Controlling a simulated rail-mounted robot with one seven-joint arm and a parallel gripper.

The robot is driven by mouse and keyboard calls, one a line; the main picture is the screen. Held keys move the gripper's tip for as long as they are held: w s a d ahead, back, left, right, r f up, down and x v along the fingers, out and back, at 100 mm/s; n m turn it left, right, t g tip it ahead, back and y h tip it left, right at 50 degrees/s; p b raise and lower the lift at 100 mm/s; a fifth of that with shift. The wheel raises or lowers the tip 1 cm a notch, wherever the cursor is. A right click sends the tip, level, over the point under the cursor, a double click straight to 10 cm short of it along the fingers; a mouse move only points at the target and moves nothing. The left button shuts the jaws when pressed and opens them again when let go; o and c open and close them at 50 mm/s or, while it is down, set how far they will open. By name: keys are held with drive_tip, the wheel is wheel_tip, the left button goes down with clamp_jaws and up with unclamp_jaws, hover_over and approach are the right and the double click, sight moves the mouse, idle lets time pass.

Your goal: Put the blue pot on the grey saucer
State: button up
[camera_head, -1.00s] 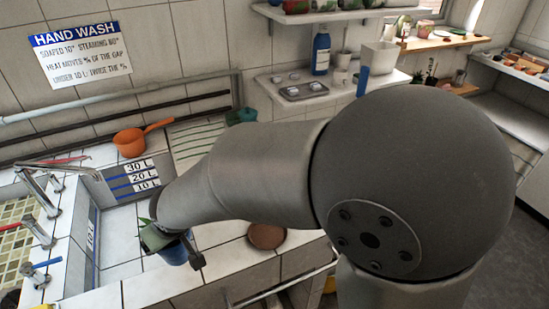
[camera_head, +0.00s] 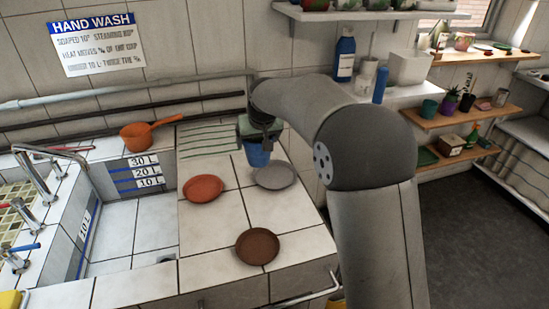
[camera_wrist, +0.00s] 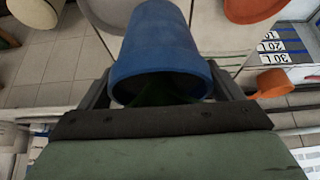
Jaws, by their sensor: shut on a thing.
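My gripper (camera_head: 258,138) is shut on the blue pot (camera_head: 257,155), holding it at the back of the tiled counter. In the wrist view the blue pot (camera_wrist: 160,45) fills the space between the fingers, with something dark green inside its opening. The grey saucer (camera_head: 276,178) lies empty on the counter. In the head view, the pot is just behind and left of the saucer, with its bottom near the saucer's back rim. I cannot tell whether they touch. Part of the grey saucer (camera_wrist: 108,14) shows beside the pot in the wrist view.
An orange-red saucer (camera_head: 203,188) lies left of the grey one, and a brown saucer (camera_head: 257,246) lies nearer the front. An orange pan (camera_head: 140,137) stands by the sink basin. A wall shelf with a blue bottle (camera_head: 344,55) is at the back right.

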drive_tip(key=shift+w+d+f+p, duration=0.15)
drive_tip(key=shift+w+d+f, duration=0.65)
drive_tip(key=shift+f, duration=0.8)
drive_tip(key=shift+w+d+f+p, duration=0.15)
drive_tip(key=shift+w+d+f, duration=0.65)
drive_tip(key=shift+f, duration=0.8)
drive_tip(key=shift+w+d+f+p, duration=0.15)
drive_tip(key=shift+w+d+f, duration=0.65)
drive_tip(key=shift+f, duration=0.8)
drive_tip(key=shift+w+a, duration=0.1)
drive_tip(key=shift+a, duration=0.05)
drive_tip(key=shift+f, duration=0.15)
drive_tip(key=o, duration=1.1)
drive_tip(key=shift+r, duration=0.3)
drive_tip(key=b+v, duration=0.1)
drive_tip(key=v, duration=1)
drive_tip(key=shift+s+r, duration=0.3)
